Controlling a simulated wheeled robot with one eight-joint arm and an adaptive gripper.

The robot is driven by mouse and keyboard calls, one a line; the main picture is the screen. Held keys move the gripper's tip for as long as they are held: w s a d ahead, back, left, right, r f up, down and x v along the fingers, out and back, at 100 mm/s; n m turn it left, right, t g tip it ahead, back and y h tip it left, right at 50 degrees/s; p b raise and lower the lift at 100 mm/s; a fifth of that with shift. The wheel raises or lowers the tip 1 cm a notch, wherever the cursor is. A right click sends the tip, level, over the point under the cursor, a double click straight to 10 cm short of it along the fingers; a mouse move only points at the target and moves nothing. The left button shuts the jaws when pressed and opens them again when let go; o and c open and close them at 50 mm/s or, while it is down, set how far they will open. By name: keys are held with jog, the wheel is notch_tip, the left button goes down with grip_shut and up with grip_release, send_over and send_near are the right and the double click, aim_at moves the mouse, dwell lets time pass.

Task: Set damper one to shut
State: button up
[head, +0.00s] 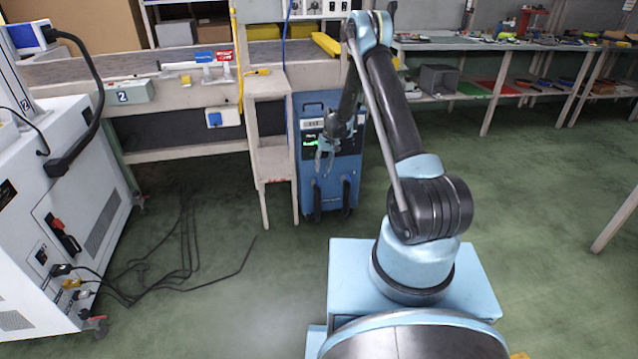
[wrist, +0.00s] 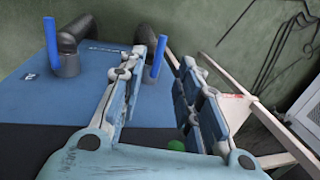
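Which is damper one is unclear; a small label (wrist: 29,76) near the left pipe is unreadable. My gripper (head: 324,170) is open and empty in front of the cabinet (wrist: 168,50). The right lever appears between its fingers; contact is unclear.
A wooden bench leg (head: 265,205) stands just left of the cabinet. A white machine (head: 45,215) and loose black cables (head: 185,260) are at left. Shelved tables (head: 490,85) are at right. The green floor (head: 550,200) at right is clear.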

jog(key=f, duration=0.2)
jog(key=a+f, duration=0.1)
jog(key=f, duration=0.5)
jog(key=shift+s+a+f, duration=0.25)
jog(key=shift+a, duration=0.1)
grip_shut()
